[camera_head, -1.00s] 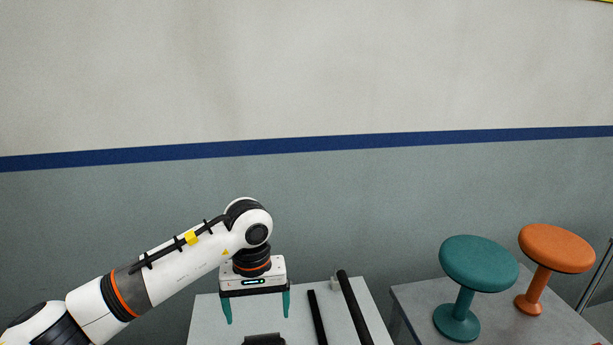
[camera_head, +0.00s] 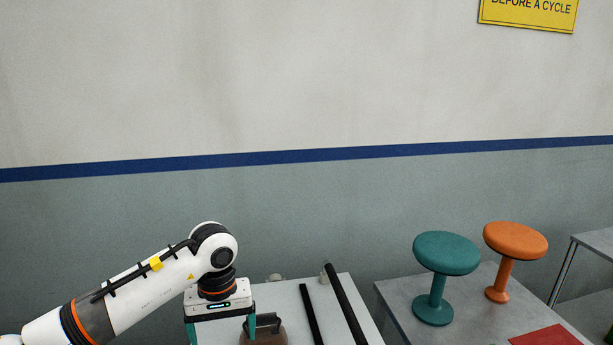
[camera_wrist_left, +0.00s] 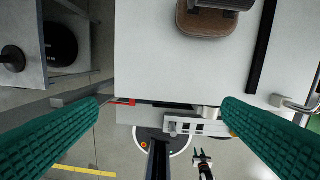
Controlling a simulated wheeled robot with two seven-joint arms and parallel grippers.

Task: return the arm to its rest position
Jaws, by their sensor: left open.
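My left arm comes in from the left in the head view, its gripper (camera_head: 220,332) pointing down at the near left part of a light grey table (camera_head: 275,294). The gripper is open, its green fingers apart with nothing between them. In the left wrist view the two ridged green fingers (camera_wrist_left: 170,102) spread wide over the table's edge and the floor beyond. A brown rounded block with a dark metal part (camera_head: 264,338) stands just right of the gripper, apart from it. It also shows at the top of the wrist view (camera_wrist_left: 207,25).
Two black bars (camera_head: 346,303) lie right of the block. A second grey table (camera_head: 395,295) holds a teal stool (camera_head: 446,253), an orange stool (camera_head: 515,241) and a red sheet (camera_head: 545,336). A metal rack (camera_head: 590,245) stands far right. A wall is behind.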

